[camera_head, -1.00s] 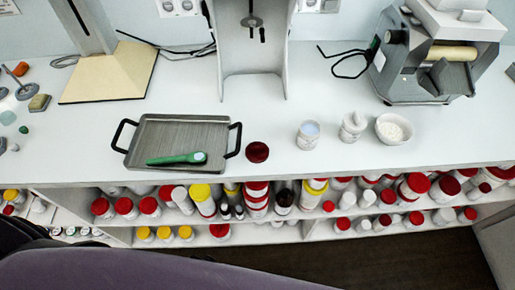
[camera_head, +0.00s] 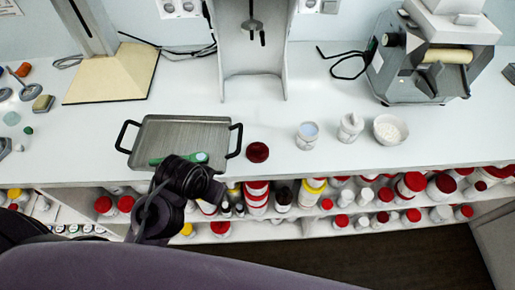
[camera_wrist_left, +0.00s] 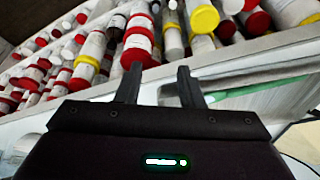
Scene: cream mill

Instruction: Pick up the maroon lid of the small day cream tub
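The maroon lid (camera_head: 257,152) lies flat on the white counter, just right of the metal tray, in the head view. An open small tub (camera_head: 307,136) with pale blue contents stands to its right. My left arm shows as a dark shape in front of the tray, left of and nearer than the lid. My left gripper (camera_wrist_left: 158,86) shows in the left wrist view with its two fingers apart and nothing between them. It points toward the shelf of jars. The lid is not seen in the wrist view. My right gripper is not in view.
The grey tray (camera_head: 187,124) with black handles holds a green-handled tool (camera_head: 201,157), partly hidden by my arm. A white lidded jar (camera_head: 351,127) and a bowl of white material (camera_head: 391,130) stand right. Shelves of jars lie below the counter edge. The counter around the lid is clear.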

